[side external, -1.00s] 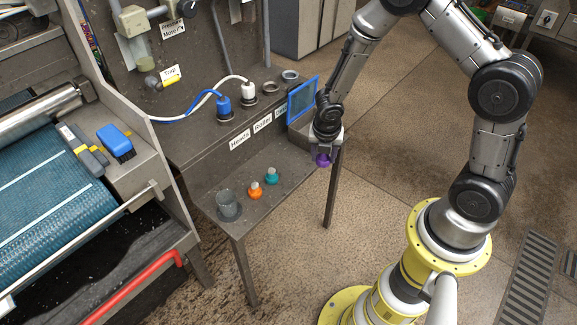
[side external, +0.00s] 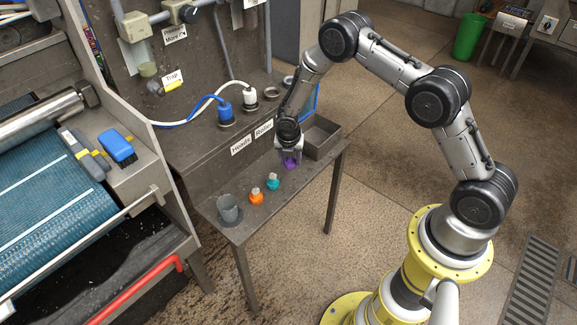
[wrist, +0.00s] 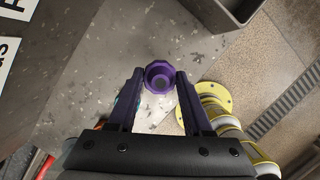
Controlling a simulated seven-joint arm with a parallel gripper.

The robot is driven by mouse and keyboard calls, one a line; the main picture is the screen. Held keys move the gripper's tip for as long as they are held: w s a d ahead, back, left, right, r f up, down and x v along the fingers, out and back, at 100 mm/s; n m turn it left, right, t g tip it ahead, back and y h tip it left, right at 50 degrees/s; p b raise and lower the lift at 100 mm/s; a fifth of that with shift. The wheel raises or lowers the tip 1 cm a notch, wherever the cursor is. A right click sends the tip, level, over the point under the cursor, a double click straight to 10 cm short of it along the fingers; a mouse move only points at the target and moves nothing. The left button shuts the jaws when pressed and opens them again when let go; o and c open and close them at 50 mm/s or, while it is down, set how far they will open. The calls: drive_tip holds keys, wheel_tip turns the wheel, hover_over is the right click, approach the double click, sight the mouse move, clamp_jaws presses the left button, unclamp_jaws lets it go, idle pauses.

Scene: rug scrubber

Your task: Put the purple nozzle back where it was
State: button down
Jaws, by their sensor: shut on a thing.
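The purple nozzle (side external: 290,163) is held between the fingers of my gripper (side external: 288,152), over the lower shelf and to the right of the teal nozzle (side external: 272,183). In the wrist view the purple nozzle (wrist: 160,77) shows its round open end between the two dark fingertips of my gripper (wrist: 154,82). I cannot tell whether it touches the shelf. An orange nozzle (side external: 256,197) stands left of the teal one, on the same shelf (side external: 245,222). In the wrist view the teal nozzle is mostly hidden behind the left finger.
A grey cup (side external: 229,209) stands at the shelf's left end. An open grey tray (side external: 322,137) sits at the right end, near my gripper. Blue (side external: 224,110) and white (side external: 249,97) plugs stand on the upper ledge. The front of the shelf is clear.

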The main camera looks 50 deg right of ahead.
sight(288, 166)
drive_tip(key=shift+w+f, duration=0.3)
drive_tip(key=shift+f, duration=0.05)
drive_tip(key=shift+a+x, duration=0.15)
drive_tip(key=shift+x, duration=0.65)
drive_tip(key=shift+a+x, duration=0.2)
drive_tip(key=shift+x, duration=0.6)
drive_tip(key=shift+f, duration=0.3)
drive_tip(key=shift+c, duration=1.6)
unclamp_jaws()
drive_tip(key=shift+r, duration=0.15)
